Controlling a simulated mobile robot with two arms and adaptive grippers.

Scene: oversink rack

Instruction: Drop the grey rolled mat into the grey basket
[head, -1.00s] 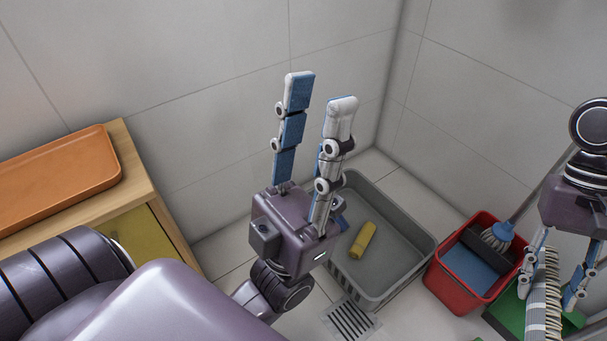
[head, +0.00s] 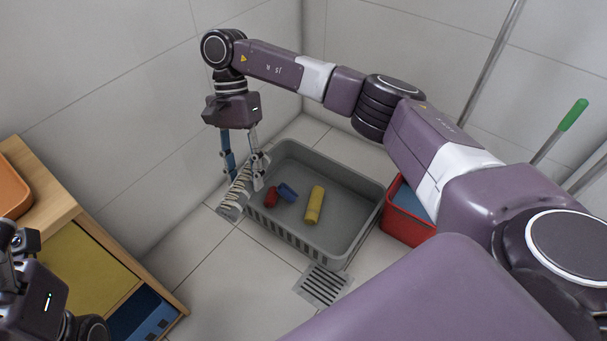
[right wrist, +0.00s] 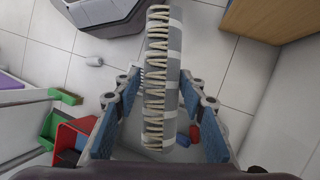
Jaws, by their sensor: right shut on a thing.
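The grey rolled mat (head: 231,206), wound with pale cord, is in my right gripper (head: 245,181). In the right wrist view the mat (right wrist: 172,75) runs lengthwise between the two fingers (right wrist: 160,112), which are shut on it. In the head view the mat hangs at the left end of the grey basket (head: 352,252), overlapping its rim; whether it touches the rim cannot be told. A yellow roll (head: 314,205), a blue piece (head: 288,192) and a red piece (head: 271,196) lie in the basket. My left gripper (head: 35,292) shows partly at the lower left; its fingertips are cut off.
A red bucket (head: 404,222) stands right of the basket, partly behind my right arm. A floor drain (head: 323,286) lies in front. A wooden cabinet (head: 70,235) with an orange tray (head: 10,190) is at left. Tiled walls close off the back.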

